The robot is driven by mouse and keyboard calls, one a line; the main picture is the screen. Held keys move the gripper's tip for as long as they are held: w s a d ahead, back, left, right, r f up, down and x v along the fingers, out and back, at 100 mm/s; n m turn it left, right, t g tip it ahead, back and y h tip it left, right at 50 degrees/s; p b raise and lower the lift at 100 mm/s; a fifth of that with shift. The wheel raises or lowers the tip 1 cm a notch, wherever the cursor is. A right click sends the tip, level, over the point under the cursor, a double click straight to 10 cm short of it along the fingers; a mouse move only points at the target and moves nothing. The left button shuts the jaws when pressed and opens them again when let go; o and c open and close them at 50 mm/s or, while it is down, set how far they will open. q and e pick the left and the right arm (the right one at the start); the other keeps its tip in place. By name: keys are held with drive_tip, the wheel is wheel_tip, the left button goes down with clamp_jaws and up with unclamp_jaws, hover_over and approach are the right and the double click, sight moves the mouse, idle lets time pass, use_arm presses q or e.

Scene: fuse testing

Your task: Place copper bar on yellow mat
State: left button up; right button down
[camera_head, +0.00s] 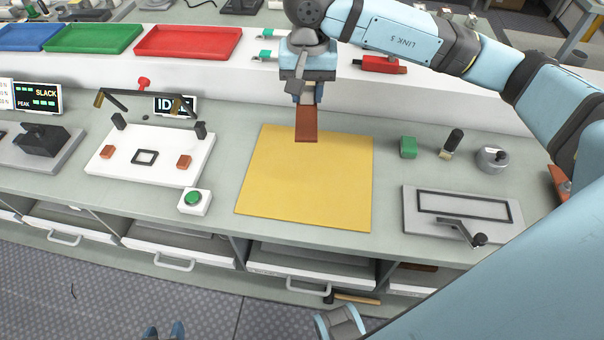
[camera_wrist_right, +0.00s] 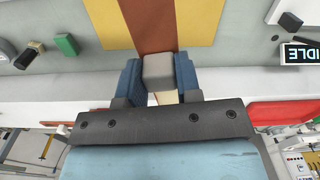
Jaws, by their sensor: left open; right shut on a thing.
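The yellow mat (camera_head: 300,185) lies flat on the bench in the middle of the head view. My right gripper (camera_head: 306,97) is at its far edge, shut on a copper bar (camera_head: 306,125). The bar's near end overlaps the far part of the mat in the picture; I cannot tell whether it touches. In the right wrist view the bar (camera_wrist_right: 150,25) runs away from my right gripper (camera_wrist_right: 160,80), across the mat (camera_wrist_right: 194,20), with a grey block between the blue fingers. My left gripper (camera_head: 165,332) is open and empty at the bottom edge, only its fingertips showing.
A white fixture (camera_head: 160,165) and a green button (camera_head: 193,199) stand left of the mat. A green block (camera_head: 408,147), a dark cylinder (camera_head: 452,141) and a grey plate with a lever (camera_head: 420,226) are to the right. Coloured trays (camera_head: 188,42) line the raised shelf behind.

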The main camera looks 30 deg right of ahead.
drive_tip(key=shift+s+r+m, duration=0.3)
drive_tip(key=shift+s+m, duration=0.1)
drive_tip(key=shift+s, duration=0.45)
hover_over(310, 171)
drive_tip(key=shift+m, duration=0.4)
wheel_tip(310, 171, down, 15)
drive_tip(key=shift+w+f, duration=0.1)
wheel_tip(310, 171, down, 4)
drive_tip(key=shift+r, duration=0.1)
drive_tip(key=shift+f, duration=0.2)
drive_tip(key=shift+f, duration=0.1)
drive_tip(key=shift+f, duration=0.15)
drive_tip(key=c, duration=0.8)
unclamp_jaws()
